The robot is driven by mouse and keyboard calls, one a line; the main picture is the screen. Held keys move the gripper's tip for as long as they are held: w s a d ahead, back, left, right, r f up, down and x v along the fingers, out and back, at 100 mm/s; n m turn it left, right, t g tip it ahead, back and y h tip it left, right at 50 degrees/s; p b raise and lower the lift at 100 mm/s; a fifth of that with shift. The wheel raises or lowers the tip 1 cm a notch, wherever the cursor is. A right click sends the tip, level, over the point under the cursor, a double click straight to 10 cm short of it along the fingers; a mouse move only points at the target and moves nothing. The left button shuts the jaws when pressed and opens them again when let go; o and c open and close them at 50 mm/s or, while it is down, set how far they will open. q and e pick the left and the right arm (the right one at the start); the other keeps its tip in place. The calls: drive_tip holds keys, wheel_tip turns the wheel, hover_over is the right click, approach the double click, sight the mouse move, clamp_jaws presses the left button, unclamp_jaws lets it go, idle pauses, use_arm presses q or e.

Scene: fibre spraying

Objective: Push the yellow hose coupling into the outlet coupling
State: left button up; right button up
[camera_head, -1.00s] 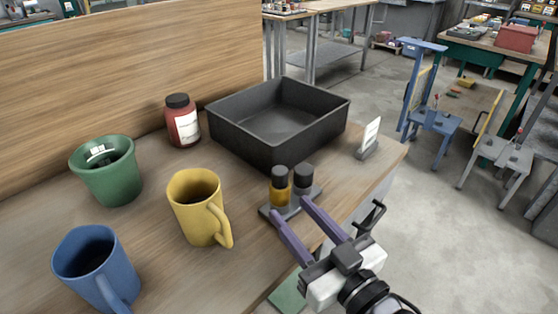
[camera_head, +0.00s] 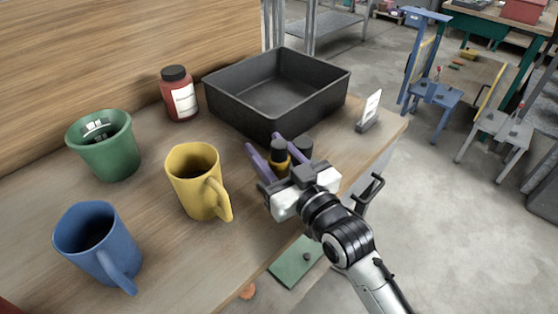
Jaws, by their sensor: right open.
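The yellow hose coupling (camera_head: 279,161), a short upright cylinder with a black top, stands near the right edge of the table. A similar dark upright fitting (camera_head: 304,146) stands just right of it; I cannot tell whether this is the outlet coupling. My right gripper (camera_head: 264,144) has purple fingers, spread open and reaching over the two fittings. The yellow coupling shows between the fingers, but I cannot tell whether they touch it. The gripper body hides the lower parts of both fittings and their base. My left gripper is not in view.
A yellow mug (camera_head: 197,190), blue mug (camera_head: 92,240), green pot (camera_head: 105,155) and red jar (camera_head: 181,100) stand left. The wooden table (camera_head: 185,265) is clear in front.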

drive_tip(key=c, duration=0.9)
